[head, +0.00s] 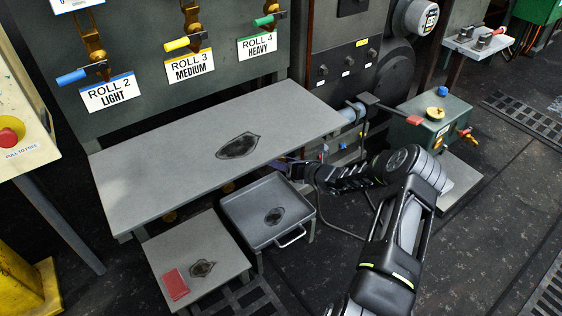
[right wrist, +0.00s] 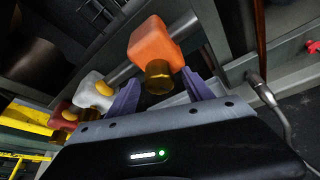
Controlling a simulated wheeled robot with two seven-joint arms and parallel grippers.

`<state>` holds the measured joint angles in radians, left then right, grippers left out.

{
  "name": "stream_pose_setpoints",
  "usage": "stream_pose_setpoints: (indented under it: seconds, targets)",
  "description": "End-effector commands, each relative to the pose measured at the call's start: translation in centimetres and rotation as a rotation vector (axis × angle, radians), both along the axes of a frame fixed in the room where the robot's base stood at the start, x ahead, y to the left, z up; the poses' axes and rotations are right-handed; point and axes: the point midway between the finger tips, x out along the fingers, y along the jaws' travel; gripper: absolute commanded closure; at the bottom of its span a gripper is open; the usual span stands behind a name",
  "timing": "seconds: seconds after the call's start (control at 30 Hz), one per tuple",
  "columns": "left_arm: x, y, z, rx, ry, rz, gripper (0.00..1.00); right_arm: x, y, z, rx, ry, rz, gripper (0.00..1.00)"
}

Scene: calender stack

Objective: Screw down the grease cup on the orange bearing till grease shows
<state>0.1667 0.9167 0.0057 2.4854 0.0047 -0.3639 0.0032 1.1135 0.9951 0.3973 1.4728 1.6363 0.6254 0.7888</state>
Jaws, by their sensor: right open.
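In the right wrist view the orange bearing (right wrist: 157,43) is a block on a rail. Its brass grease cup (right wrist: 159,78) faces my right gripper (right wrist: 161,92). The two purple fingers are open, one on each side of the cup; I cannot tell whether either touches it. In the head view my right gripper (head: 288,167) reaches under the front edge of the grey table, which hides the orange bearing. No grease is clearly visible at the orange bearing. My left gripper is out of view.
A white bearing (right wrist: 96,91) and a red bearing (right wrist: 69,116) with similar cups sit left of the orange one. The grey table (head: 300,110) overhangs. Below stand a grey tray (head: 240,207) and a low stand (head: 165,245) with a red block (head: 175,284). A green box (head: 436,128) stands right.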

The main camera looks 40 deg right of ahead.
Motion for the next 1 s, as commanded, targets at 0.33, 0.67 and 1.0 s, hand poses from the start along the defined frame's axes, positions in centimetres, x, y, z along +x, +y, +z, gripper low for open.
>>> stream_pose_setpoints:
  seconds: [0.33,0.67,1.0]
  targets:
    - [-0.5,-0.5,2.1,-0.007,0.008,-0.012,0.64,-5.0,-1.0,2.1,-0.001,0.000,-0.002,0.41]
    - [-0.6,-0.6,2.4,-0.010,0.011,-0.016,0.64,-6.6,-1.2,2.4,0.000,-0.001,0.000,0.41]
    - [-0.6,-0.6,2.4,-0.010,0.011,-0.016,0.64,-6.5,-1.1,2.4,0.000,-0.001,0.000,0.41]
